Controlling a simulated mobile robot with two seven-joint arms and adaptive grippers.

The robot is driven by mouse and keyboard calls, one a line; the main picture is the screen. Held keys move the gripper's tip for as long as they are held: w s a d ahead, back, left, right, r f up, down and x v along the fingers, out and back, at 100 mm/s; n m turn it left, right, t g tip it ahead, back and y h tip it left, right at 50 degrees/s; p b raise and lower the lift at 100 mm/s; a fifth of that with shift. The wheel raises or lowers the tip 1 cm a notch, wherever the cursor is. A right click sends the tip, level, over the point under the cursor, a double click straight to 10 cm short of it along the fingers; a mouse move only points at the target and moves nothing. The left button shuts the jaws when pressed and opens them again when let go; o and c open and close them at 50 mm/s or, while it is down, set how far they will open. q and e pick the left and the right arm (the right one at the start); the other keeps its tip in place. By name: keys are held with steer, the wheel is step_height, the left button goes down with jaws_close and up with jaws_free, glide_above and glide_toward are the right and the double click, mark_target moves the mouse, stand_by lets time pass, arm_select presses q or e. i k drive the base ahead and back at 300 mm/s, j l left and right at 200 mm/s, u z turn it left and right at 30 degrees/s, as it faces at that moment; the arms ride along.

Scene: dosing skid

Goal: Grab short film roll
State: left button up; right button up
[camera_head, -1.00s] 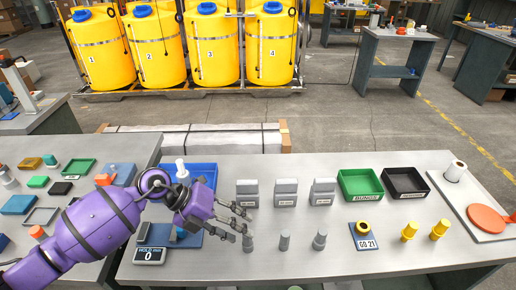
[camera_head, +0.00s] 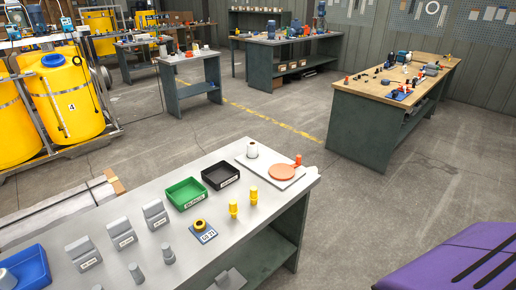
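A small white roll (camera_head: 252,149) stands upright at the far left corner of a white board (camera_head: 262,162) on the grey bench. It looks like a film roll, but I cannot tell whether it is the short one. No gripper is near it. Neither my left nor my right gripper is in view. A purple part of my own body shows at the bottom right corner.
An orange disc (camera_head: 283,172) and a small orange object (camera_head: 298,160) share the board. A wooden-topped workbench (camera_head: 392,77) is behind right. Open floor lies between.

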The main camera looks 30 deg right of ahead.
mark_target(253, 146)
steer(key=i+l, duration=0.1)
steer(key=l, duration=0.25)
steer(key=i+l+z, duration=0.1)
steer(key=l, duration=0.3)
steer(key=i+l+z, duration=0.1)
steer(key=l, duration=0.25)
steer(key=i+l, duration=0.1)
steer(key=l, duration=0.25)
steer(key=i+l+z, duration=0.1)
steer(key=l, duration=0.25)
steer(key=i+l, duration=0.15)
steer(key=l, duration=0.2)
steer(key=z, duration=0.05)
